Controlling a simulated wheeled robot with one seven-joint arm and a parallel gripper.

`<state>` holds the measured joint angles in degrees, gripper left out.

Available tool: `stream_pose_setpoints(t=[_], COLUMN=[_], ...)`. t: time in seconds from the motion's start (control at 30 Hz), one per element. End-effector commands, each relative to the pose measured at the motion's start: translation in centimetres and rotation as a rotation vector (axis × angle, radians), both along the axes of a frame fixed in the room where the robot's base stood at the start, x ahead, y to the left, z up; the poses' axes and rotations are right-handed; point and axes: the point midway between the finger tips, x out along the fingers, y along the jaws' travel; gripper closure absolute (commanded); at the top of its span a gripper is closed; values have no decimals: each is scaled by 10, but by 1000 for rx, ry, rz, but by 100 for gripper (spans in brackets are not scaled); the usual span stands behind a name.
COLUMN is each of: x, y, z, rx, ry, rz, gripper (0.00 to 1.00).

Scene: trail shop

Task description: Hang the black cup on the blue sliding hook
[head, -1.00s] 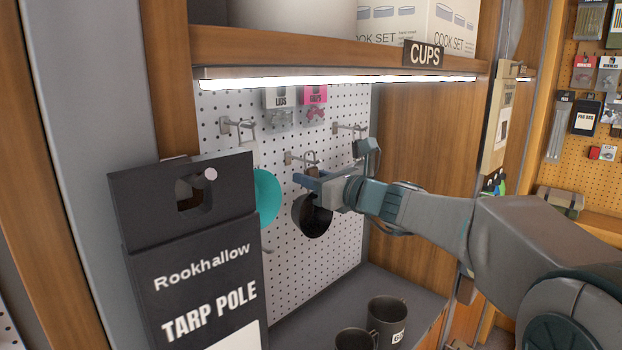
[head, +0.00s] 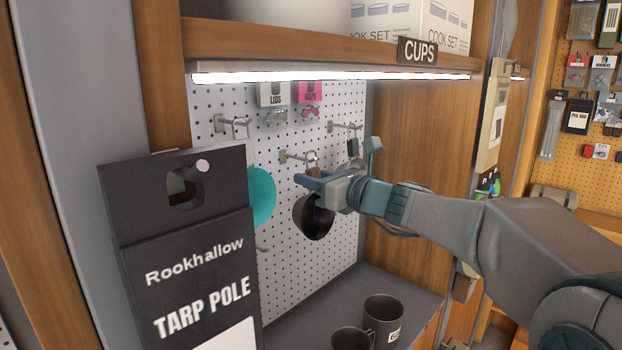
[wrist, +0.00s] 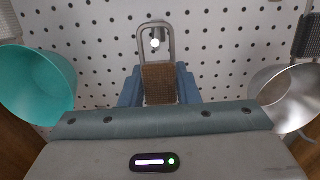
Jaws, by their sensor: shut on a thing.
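The black cup (head: 318,222) is in the head view in front of the pegboard, below my gripper (head: 314,181), its opening turned toward the right. My gripper's blue fingers are shut on a brown woven strap (wrist: 158,84) with a metal loop (wrist: 155,36) above it. The strap appears to belong to the cup. A bright round tip (wrist: 155,44) shows inside the loop in the wrist view. A metal hook (head: 292,157) is right by the loop; I cannot tell whether it passes through. No hook looks clearly blue. The cup is hidden in the wrist view.
A teal cup (head: 262,196) hangs left and a steel cup (wrist: 287,92) right of my gripper. A tarp pole box (head: 185,250) stands in the left foreground. Mugs (head: 383,318) stand on the shelf below. A lit shelf edge (head: 330,76) is above.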

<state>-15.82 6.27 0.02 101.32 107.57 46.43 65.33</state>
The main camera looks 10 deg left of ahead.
Motion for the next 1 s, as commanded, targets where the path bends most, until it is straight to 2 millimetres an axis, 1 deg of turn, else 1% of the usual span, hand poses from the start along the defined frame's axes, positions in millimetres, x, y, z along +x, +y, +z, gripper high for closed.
stream_pose_setpoints(t=[0.5,0.87,1.0], x=[-11,-12,-15], y=[-19,-21,-26], z=[0,0,1], rx=[-1,0,0], ry=[-1,0,-1], rz=[-1,0,-1], gripper=[91,91,91])
